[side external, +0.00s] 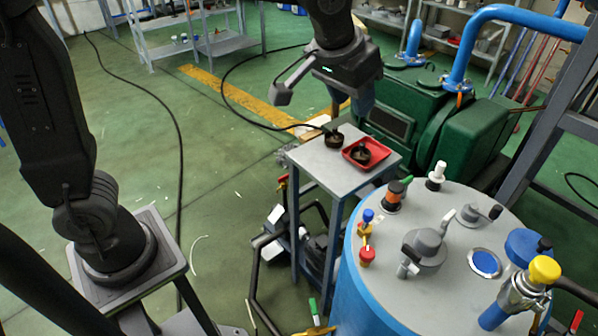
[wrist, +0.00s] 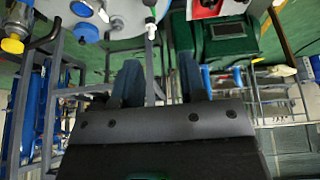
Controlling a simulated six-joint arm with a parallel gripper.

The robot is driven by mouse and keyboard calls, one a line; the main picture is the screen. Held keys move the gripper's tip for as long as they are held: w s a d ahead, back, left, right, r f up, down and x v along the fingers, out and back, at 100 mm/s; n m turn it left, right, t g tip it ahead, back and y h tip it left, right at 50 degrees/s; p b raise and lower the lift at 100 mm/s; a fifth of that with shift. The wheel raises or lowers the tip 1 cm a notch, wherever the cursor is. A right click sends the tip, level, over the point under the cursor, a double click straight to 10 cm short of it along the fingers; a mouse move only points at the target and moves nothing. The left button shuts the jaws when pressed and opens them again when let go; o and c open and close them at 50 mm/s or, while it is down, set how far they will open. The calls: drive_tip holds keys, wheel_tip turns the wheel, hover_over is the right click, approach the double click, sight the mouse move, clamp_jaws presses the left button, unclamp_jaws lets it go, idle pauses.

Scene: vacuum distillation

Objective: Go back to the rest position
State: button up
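My gripper (side external: 360,102) hangs in the air above the back edge of a small grey table (side external: 316,158) in the side view. In the wrist view my gripper's two dark blue fingers (wrist: 160,72) stand apart with nothing between them, so it is open and empty. On the table, a red tray (side external: 381,149) holds a dark round part, and a black round part (side external: 333,140) sits beside the tray. The tray also shows at the top of the wrist view (wrist: 205,9).
A blue tank (side external: 440,290) with valves, knobs and a yellow cap (side external: 545,269) on its lid stands in front right. Green machinery (side external: 470,135) with blue pipes stands behind the table. Metal shelves (side external: 225,42) stand at the back. The green floor at left is mostly open, crossed by black cables.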

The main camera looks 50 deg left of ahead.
drive_tip(key=s+a+f, duration=0.2)
drive_tip(key=s+a, duration=0.3)
drive_tip(key=s, duration=0.5)
drive_tip(key=s+a+f, duration=0.2)
drive_tip(key=s+a, duration=0.4)
drive_tip(key=s, duration=0.3)
drive_tip(key=shift+s+t, duration=0.4)
drive_tip(key=shift+o, duration=0.4)
